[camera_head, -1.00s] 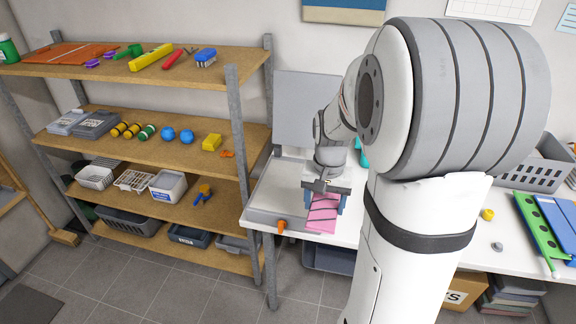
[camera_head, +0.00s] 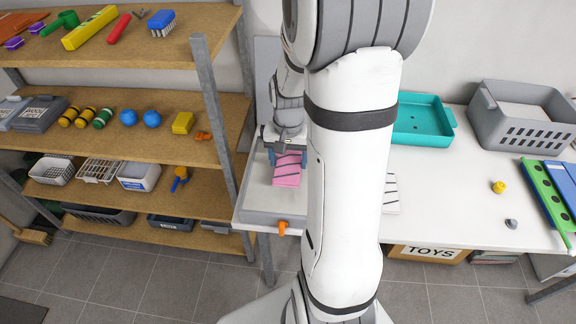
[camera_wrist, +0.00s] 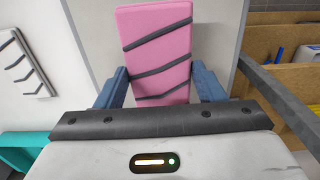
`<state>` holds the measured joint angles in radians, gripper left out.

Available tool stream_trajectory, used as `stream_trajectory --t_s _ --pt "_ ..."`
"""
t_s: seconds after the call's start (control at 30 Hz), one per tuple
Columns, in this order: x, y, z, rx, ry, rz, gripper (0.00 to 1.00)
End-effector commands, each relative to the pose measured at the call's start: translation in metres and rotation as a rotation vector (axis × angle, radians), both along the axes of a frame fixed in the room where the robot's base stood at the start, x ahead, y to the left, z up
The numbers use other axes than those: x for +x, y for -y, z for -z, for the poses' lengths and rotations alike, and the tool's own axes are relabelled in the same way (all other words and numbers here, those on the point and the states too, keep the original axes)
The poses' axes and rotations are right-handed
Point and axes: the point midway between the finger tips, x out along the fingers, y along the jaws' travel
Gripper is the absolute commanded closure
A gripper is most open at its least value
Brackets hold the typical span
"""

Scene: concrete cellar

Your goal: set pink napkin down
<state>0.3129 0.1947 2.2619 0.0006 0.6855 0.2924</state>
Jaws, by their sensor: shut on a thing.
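The pink napkin (camera_head: 287,173), a flat folded piece with dark slanted stripes, is between the blue fingers of my gripper (camera_head: 287,157). In the wrist view the pink napkin (camera_wrist: 155,35) sticks out past the fingertips of my gripper (camera_wrist: 160,84), which are shut on its sides. It is over a pale grey, shallow tray-like surface (camera_head: 262,217) at the left end of the white table (camera_head: 450,200). I cannot tell whether the napkin touches that surface. My arm hides part of the table.
A white striped napkin (camera_head: 391,195) lies on the table, partly behind my arm. A teal tray (camera_head: 425,138) and a grey crate (camera_head: 490,128) stand at the back. An orange knob (camera_head: 282,227) sits at the front left edge. A loaded shelf's post (camera_head: 213,120) rises close on the left.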

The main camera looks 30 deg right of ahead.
Motion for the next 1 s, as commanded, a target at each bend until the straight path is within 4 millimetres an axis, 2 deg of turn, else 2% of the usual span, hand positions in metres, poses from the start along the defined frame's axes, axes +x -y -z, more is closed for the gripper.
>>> stream_trajectory --t_s 0.3,0.73,0.77,1.0 --pt "0.0 -0.003 0.038 0.001 -0.003 -0.008 0.59" --pt "0.001 -0.003 0.046 -0.001 0.001 -0.01 0.59" --pt "0.001 -0.003 0.045 -0.001 0.001 -0.01 0.36" --pt "0.001 -0.004 0.044 -0.001 0.001 -0.011 0.16"
